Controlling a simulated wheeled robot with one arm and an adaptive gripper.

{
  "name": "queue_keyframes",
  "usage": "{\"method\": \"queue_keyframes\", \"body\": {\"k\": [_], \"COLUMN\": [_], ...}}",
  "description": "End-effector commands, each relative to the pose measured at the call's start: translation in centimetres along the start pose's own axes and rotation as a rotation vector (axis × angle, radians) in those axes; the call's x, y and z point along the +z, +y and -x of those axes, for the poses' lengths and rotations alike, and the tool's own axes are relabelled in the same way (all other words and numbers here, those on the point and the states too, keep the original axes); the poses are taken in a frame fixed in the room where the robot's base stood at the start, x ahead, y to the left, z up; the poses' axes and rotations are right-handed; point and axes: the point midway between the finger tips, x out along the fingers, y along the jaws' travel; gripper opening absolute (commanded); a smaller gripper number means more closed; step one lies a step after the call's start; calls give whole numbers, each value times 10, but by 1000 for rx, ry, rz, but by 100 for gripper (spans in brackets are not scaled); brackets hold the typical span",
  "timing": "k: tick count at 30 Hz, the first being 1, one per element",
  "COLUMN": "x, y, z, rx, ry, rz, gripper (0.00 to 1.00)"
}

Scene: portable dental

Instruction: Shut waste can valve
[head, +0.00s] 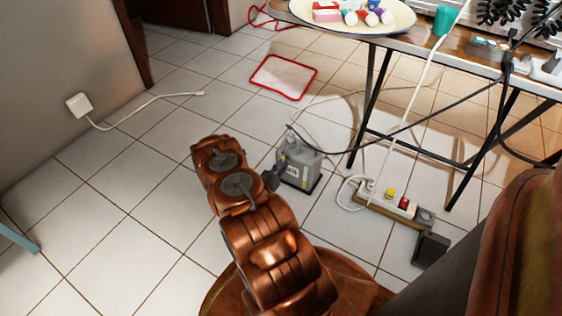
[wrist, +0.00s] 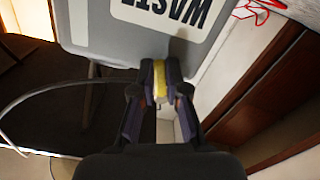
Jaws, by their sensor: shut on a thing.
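The waste can (head: 301,171) is a small grey box on the tiled floor, left of the table legs in the head view. In the wrist view the can (wrist: 90,25) fills the top, and its white label reads WASTE upside down. A yellow valve handle (wrist: 158,82) sits at the can's edge, between my fingertips. My gripper (wrist: 159,84) is shut on this handle, with one finger on each side. In the head view my gripper is beside the can's left side, mostly hidden by my arm. The valve's body is hidden.
A power strip (head: 392,203) with a yellow and a red plug lies right of the can. Cables run across the floor around the can. A folding table (head: 455,60) stands behind and right. A red-edged mat (head: 283,77) lies farther back. The floor at left is mostly clear.

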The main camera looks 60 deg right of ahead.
Motion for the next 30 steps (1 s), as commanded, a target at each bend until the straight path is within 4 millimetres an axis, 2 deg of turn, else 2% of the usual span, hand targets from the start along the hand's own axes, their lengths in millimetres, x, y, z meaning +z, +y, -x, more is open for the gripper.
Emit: {"method": "queue_keyframes", "body": {"k": [1, 17, 30], "x": [-6, -4, -12], "y": [3, 11, 26], "z": [0, 0, 0], "rx": [3, 3, 3], "ry": [3, 2, 2], "rz": [16, 271, 684], "gripper": [0, 0, 0]}}
